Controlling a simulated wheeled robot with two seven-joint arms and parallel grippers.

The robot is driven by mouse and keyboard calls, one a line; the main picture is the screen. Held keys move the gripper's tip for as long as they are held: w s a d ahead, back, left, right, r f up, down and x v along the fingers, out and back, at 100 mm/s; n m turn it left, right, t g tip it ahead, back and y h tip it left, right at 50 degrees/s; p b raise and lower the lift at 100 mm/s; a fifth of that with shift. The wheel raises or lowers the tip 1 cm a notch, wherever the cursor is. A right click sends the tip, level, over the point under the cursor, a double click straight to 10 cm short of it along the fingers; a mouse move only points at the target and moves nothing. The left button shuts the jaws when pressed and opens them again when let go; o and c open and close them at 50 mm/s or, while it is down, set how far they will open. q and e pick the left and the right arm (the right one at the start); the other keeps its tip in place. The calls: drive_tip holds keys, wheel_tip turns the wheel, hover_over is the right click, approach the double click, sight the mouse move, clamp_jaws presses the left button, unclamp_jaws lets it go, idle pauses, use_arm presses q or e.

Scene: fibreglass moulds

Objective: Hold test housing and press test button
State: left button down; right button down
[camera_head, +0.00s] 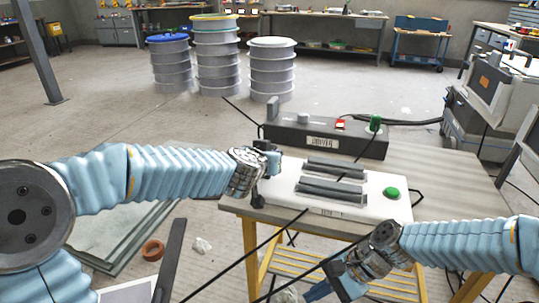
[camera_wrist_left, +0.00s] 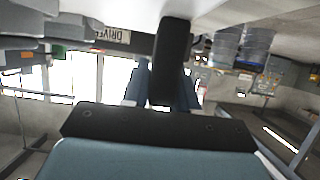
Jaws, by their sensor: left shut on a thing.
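The test housing (camera_head: 345,208) is a white box on the table, with two dark ribbed bars on top. The green test button (camera_head: 391,193) is on its right end. My left gripper (camera_head: 262,172) is at the housing's left end, shut on its black handle. My right gripper (camera_head: 330,288) is low in front of the table's front edge, apart from the housing and button. Its fingertips are near the picture's bottom edge, and their gap is unclear.
A dark driver box (camera_head: 325,136) with a red switch and green knob stands behind the housing. The wooden table (camera_head: 445,180) has bare room at right. Black cables run across the front and right. Stacked drums (camera_head: 272,70) stand on the floor behind.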

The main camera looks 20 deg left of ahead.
drive_tip(key=w+r+n+t, duration=0.1)
drive_tip(key=w+r, duration=0.1)
drive_tip(key=r, duration=0.2)
drive_tip(key=w+a+r+n+t, duration=0.1)
drive_tip(key=w+r, duration=0.1)
drive_tip(key=r, duration=0.3)
drive_tip(key=w+a+r+n+t, duration=0.1)
drive_tip(key=w+r, duration=0.2)
drive_tip(key=r, duration=0.1)
drive_tip(key=shift+a+r, duration=0.25)
drive_tip(key=shift+r, duration=0.1)
wheel_tip(320, 180, up, 13)
drive_tip(key=n+t+h, duration=0.3)
drive_tip(key=t, duration=0.4)
hover_over(396, 193)
wheel_tip(396, 193, down, 9)
drive_tip(key=shift+w+r, duration=0.1)
drive_tip(key=shift+r, duration=0.1)
